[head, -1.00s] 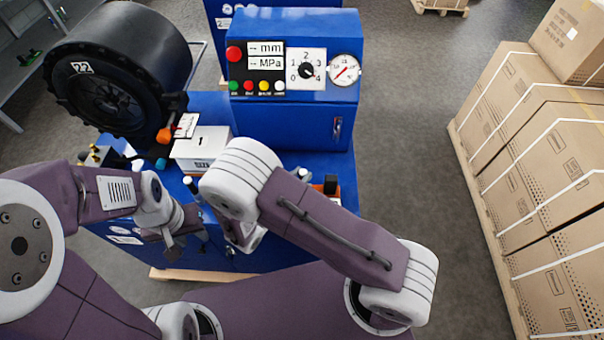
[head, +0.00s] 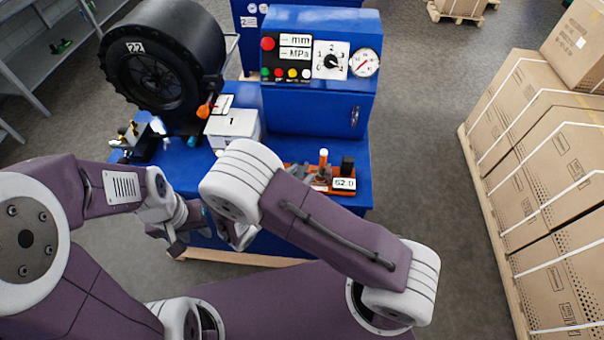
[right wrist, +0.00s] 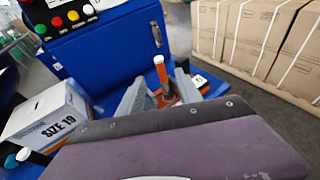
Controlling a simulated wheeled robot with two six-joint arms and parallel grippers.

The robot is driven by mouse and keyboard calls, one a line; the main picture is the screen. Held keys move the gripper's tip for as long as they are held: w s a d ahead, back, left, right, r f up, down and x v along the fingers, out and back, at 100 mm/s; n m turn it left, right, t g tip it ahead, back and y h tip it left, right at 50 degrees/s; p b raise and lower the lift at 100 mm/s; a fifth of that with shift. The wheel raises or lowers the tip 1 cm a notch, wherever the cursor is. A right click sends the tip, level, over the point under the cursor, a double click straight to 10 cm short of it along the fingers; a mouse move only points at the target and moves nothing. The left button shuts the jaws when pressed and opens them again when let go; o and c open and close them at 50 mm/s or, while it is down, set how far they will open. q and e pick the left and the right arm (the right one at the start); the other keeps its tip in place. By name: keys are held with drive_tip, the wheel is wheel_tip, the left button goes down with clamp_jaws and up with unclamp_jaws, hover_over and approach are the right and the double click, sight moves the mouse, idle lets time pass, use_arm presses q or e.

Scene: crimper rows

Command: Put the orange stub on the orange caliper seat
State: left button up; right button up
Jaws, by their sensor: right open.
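The caliper has an orange base (head: 318,187), grey jaws, a black block and a label reading 52.0. I cannot tell whether the stub rests in its seat or beside it. My right gripper (right wrist: 158,92) is open, its grey fingers on either side of the stub in the picture, apparently short of it. My left gripper (head: 178,243) hangs before the bench front; its jaw state is unclear.
A white box (head: 232,126) marked SIZE 19 in the right wrist view stands left of the caliper. A black drum machine (head: 165,65) and a blue control cabinet (head: 318,115) stand behind. Cartons (head: 560,170) line the right, with clear floor between.

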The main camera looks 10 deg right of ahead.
drive_tip(key=s+d+m+g+y, duration=0.2)
drive_tip(key=s+d+m+g, duration=0.8)
drive_tip(key=m, duration=0.2)
wheel_tip(320, 180, up, 3)
drive_tip(key=s+a+m+t+y, duration=0.1)
drive_tip(key=s+a+m+y, duration=0.15)
drive_tip(key=m+y, duration=0.95)
use_arm(q)
drive_tip(key=shift+w+f+b, duration=0.15)
drive_tip(key=shift+f+b, duration=2.6)
drive_tip(key=shift+b, duration=0.05)
use_arm(e)
drive_tip(key=shift+w+d+f+m+h, duration=0.1)
drive_tip(key=shift+w+f+m+h, duration=0.1)
drive_tip(key=shift+f+m+h, duration=0.9)
drive_tip(key=shift+w+d+f+m+h, duration=0.15)
drive_tip(key=shift+f+m+h, duration=0.25)
drive_tip(key=shift+f, duration=1.25)
